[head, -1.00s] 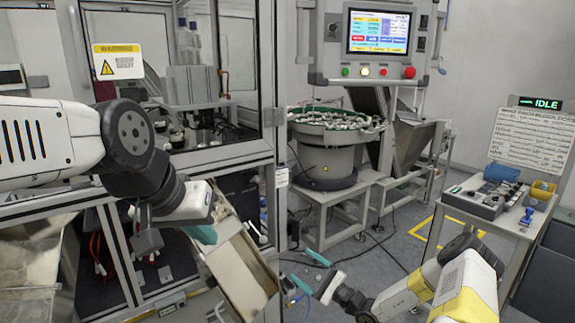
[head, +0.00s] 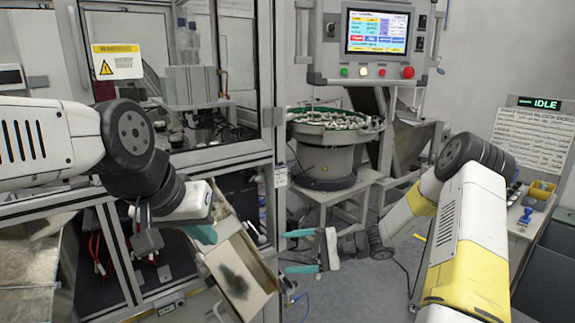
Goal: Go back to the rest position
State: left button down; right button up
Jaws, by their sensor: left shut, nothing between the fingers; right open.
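My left gripper (head: 202,234) is at the left, in front of the machine's lower opening and above the upper end of a tilted metal chute (head: 243,272). Its teal fingertips are together and hold nothing. My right gripper (head: 300,250) is right of the chute, in front of the bowl feeder's stand. Its two teal fingers are apart, pointing left, with nothing between them.
The glass-fronted machine (head: 185,158) fills the left. A control panel (head: 377,34) with a screen hangs at the top. The bowl feeder (head: 330,140) stands behind on a white stand. Grey floor shows in the middle.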

jog(key=s+d+r+n+t+h, duration=0.2)
jog(key=s+d+r+h, duration=0.4)
jog(key=s+r, duration=0.5)
jog(key=s+d+r+n+t+h, duration=0.3)
jog(key=s+d+r+h, duration=0.3)
jog(key=s+r, duration=0.5)
jog(key=shift+s+d+r+n+h, duration=0.4)
jog(key=shift+s+h, duration=0.3)
jog(key=shift+h, duration=0.3)
jog(key=shift+a, duration=0.15)
